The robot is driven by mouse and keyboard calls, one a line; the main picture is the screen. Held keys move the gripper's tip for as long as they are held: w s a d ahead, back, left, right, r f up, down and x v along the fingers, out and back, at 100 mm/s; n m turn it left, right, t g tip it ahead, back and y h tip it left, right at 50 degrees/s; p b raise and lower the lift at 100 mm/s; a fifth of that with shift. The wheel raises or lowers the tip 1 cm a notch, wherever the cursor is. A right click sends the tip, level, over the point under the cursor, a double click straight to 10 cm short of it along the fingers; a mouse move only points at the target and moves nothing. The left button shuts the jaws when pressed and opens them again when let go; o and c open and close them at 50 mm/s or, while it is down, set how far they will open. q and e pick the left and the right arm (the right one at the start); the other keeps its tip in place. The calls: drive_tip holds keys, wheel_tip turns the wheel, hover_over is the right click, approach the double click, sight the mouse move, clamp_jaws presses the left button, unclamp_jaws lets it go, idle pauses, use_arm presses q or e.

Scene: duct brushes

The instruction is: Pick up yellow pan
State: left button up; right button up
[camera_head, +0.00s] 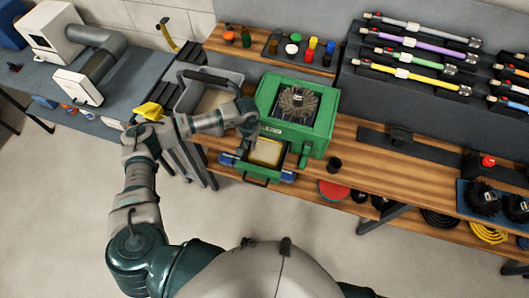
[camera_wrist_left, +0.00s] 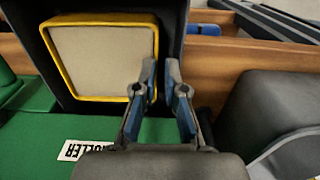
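The yellow pan (camera_head: 267,152) is a square tray with a yellow rim and a pale grey-beige inside. It sits in the open drawer of the green box (camera_head: 318,130). In the left wrist view the pan (camera_wrist_left: 100,60) fills the upper left, inside a dark drawer. My left gripper (camera_head: 246,146) is over the drawer's left side. In the left wrist view its blue-padded fingers (camera_wrist_left: 162,70) are apart, with a gap between them. The left finger overlaps the pan's right rim; I cannot tell whether it touches. My right gripper is not in view.
A round brush (camera_head: 298,100) sits on top of the green box. A grey bin with a black handle (camera_head: 205,92) stands left of it. A small dark cup (camera_head: 334,164) is to the right on the wooden bench. Coloured jars stand behind; coloured rods rest on the back rack.

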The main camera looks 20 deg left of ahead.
sight(252, 153)
use_arm(q)
drive_tip(key=f, duration=0.3)
drive_tip(key=shift+s+d, duration=0.2)
drive_tip(key=shift+d, duration=0.15)
drive_tip(key=shift+w+a+f, duration=0.1)
drive_tip(key=shift+w, duration=0.1)
drive_tip(key=shift+c, duration=0.3)
drive_tip(key=shift+a, duration=0.1)
clamp_jaws()
drive_tip(key=shift+a, duration=0.1)
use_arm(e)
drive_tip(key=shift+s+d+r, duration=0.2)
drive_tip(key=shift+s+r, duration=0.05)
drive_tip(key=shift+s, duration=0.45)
